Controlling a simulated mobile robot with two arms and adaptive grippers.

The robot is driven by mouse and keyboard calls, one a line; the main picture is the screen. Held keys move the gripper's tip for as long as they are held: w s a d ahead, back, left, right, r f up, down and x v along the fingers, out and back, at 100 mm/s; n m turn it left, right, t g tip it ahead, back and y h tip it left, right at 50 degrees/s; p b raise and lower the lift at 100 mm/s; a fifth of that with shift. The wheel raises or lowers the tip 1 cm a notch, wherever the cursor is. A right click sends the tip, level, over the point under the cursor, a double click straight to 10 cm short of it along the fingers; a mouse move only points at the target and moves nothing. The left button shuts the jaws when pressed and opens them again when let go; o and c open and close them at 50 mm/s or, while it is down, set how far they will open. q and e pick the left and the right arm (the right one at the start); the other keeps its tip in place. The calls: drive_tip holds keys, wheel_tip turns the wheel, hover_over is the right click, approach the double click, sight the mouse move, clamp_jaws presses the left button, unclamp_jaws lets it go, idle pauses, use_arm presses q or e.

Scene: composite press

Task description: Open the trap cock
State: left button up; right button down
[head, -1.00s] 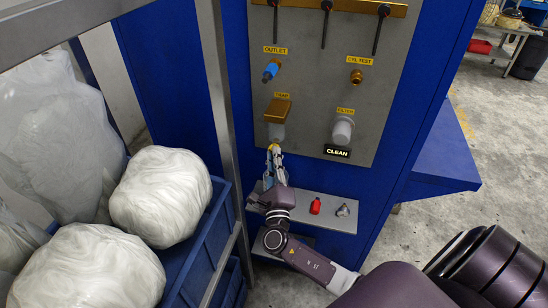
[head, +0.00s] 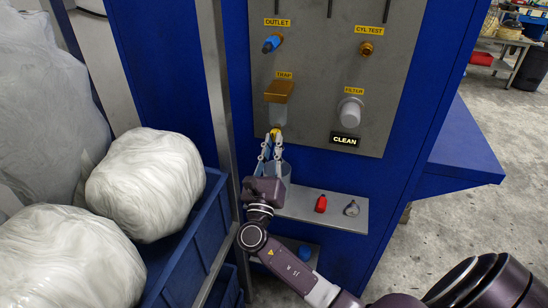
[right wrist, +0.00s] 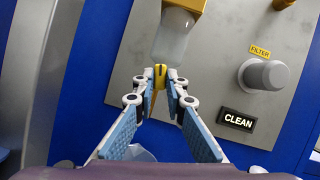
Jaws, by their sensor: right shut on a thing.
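The trap has an orange-gold top (head: 278,92) and a pale translucent bowl (head: 277,115), under a yellow TRAP label on the grey panel. The bowl also shows at the top of the right wrist view (right wrist: 172,40). The small yellow trap cock (right wrist: 160,74) sits under the bowl, with a dark slot on its end. My right gripper (head: 272,146) comes up from below, its fingers closed on both sides of the cock. The fingers partly hide the cock in the head view. My left gripper is not in view.
A white filter (head: 350,111) and a CLEAN sign (head: 345,139) are right of the trap. A grey shelf (head: 335,215) below holds a red item (head: 321,204) and a small metal fitting (head: 352,208). A metal post (head: 217,110) and blue crate (head: 190,255) with white bundles stand left.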

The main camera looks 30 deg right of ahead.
drive_tip(key=m+b, duration=0.2)
drive_tip(key=m+g+h+b, duration=0.1)
drive_tip(key=shift+w+a+f, duration=0.1)
drive_tip(key=shift+f, duration=0.15)
drive_tip(key=shift+r+m+g+h+b, duration=0.15)
drive_tip(key=shift+m+g+h+b, duration=0.2)
drive_tip(key=shift+m, duration=0.45)
drive_tip(key=c, duration=2)
unclamp_jaws()
drive_tip(key=shift+o, duration=0.2)
drive_tip(key=v, duration=1.2)
